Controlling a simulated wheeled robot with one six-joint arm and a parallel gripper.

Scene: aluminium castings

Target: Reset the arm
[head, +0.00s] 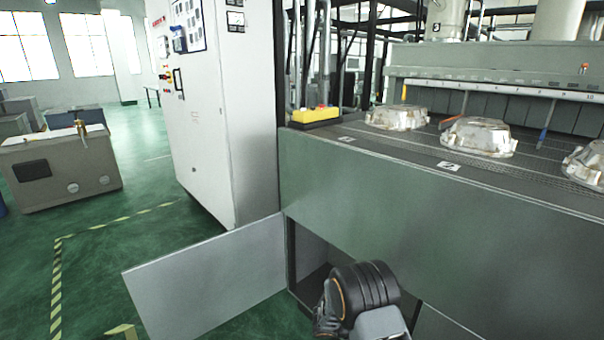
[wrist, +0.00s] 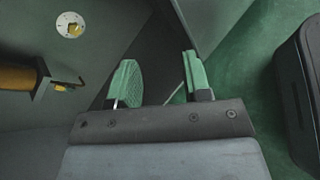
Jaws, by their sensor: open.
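My gripper (wrist: 157,82) shows in the wrist view with two green fingers standing apart. Nothing is between them. It points into or close to the open cabinet under the grey machine, with a dark gap and a panel edge beyond the fingers. In the head view my arm is at the bottom, in front of the cabinet opening (head: 310,262); the fingers are hidden there.
The cabinet door (head: 208,283) stands open on the left of the opening. Aluminium castings (head: 478,137) lie on the machine top (head: 380,142), near a yellow button box (head: 316,114). A white control cabinet (head: 222,110) stands left. Green floor (head: 140,240) is clear there.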

